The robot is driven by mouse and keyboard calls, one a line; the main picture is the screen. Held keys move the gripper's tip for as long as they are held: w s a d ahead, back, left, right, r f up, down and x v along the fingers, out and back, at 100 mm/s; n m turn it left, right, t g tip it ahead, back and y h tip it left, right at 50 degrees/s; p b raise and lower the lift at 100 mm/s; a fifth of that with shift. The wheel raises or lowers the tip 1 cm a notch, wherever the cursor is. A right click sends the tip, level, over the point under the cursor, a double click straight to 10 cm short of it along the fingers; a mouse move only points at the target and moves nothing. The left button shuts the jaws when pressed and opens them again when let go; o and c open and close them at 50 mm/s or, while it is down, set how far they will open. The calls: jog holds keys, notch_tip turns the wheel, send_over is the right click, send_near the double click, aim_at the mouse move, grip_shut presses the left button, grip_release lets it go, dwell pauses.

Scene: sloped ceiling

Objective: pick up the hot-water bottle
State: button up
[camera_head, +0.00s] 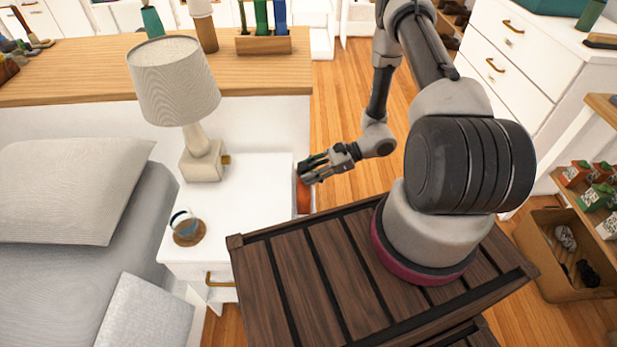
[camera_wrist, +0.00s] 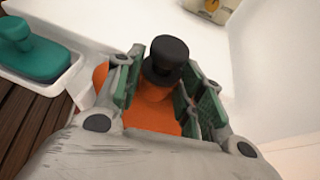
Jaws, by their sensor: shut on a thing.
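The hot-water bottle is orange with a black stopper. In the head view its orange side (camera_head: 303,196) shows at the right edge of the white nightstand, just below my gripper (camera_head: 306,171). In the wrist view the orange body (camera_wrist: 148,115) and the black stopper stand between the green pads of my gripper (camera_wrist: 165,80). The gripper is shut on the bottle near its neck. The lower part of the bottle is hidden by the gripper and wrist.
The white nightstand (camera_head: 250,215) carries a lamp (camera_head: 200,160) and a mug on a round coaster (camera_head: 188,234). A teal object (camera_wrist: 35,52) lies in a white tray at left in the wrist view. Wooden floor is clear behind my arm.

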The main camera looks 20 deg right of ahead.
notch_tip(320, 180, up, 43)
dwell(1.6)
